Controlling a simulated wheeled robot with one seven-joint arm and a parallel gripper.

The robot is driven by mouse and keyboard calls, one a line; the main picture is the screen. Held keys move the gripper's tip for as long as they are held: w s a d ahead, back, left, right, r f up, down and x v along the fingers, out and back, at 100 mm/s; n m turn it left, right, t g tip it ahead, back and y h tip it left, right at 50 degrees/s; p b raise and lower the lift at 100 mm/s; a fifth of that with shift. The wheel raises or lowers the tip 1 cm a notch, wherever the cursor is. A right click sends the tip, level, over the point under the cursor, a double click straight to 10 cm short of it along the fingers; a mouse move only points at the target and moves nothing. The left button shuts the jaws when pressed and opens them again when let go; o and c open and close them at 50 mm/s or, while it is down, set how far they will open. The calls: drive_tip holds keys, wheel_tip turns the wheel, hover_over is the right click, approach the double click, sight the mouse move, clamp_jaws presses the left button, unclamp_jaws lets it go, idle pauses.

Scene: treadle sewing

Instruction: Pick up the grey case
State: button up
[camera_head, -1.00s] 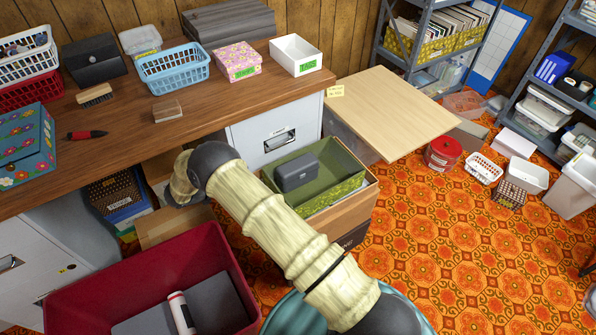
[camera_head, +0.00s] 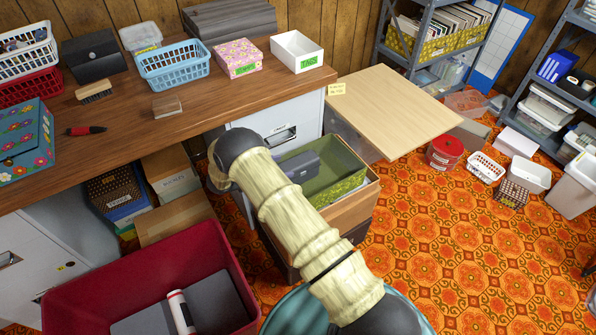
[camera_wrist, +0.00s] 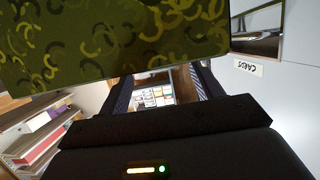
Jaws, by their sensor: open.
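The grey case (camera_head: 300,167) lies inside the green patterned box (camera_head: 345,188), near its back left. My arm covers part of the box and of the case's near side in the head view. My gripper (camera_wrist: 166,88) shows in the wrist view with its two dark fingers apart and nothing between them. The box's patterned outer side (camera_wrist: 120,40) fills the top of the wrist view, close to the fingers. The case does not show there. My gripper is hidden behind my arm in the head view.
The green box stands in a wooden drawer (camera_head: 345,215) below the desk (camera_head: 120,115). A pale wooden board (camera_head: 395,108) lies to its right. A dark red bin (camera_head: 75,300) stands at the front left. Patterned floor is open on the right.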

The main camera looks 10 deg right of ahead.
sight(294, 163)
drive_tip(key=x, duration=0.3)
drive_tip(key=b+x, duration=0.1)
drive_tip(key=x, duration=0.1)
drive_tip(key=shift+d+r, duration=0.25)
drive_tip(key=shift+d, duration=0.1)
drive_tip(key=shift+a, duration=0.1)
drive_tip(key=shift+a, duration=0.2)
drive_tip(key=shift+c, duration=0.4)
drive_tip(key=shift+d, duration=0.1)
drive_tip(key=c, duration=1.2)
drive_tip(key=shift+r, duration=0.1)
wheel_tip(294, 163, up, 10)
drive_tip(key=shift+f+p, duration=0.1)
drive_tip(key=shift+p, duration=1.1)
